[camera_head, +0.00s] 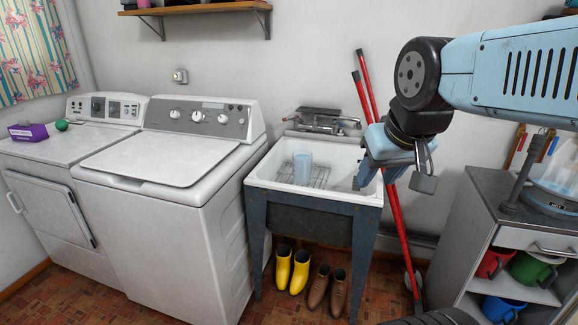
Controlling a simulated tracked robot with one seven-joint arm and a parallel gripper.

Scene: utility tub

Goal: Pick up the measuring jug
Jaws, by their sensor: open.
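A pale blue, cup-like vessel (302,167), which looks like the measuring jug, stands upright in the white utility tub (262,172). It seems to rest on a wire rack (321,178) in the tub. I cannot make out a handle or markings on it. My gripper (397,178) is open and empty. In the picture it hangs to the right of the vessel, over the tub's right edge, apart from the vessel.
A tap (322,121) is at the tub's back. Red-handled poles (392,205) lean behind its right side. A washer (165,155) stands left, a grey cabinet (485,185) right. Yellow boots (283,268) and brown boots (318,287) stand under the tub.

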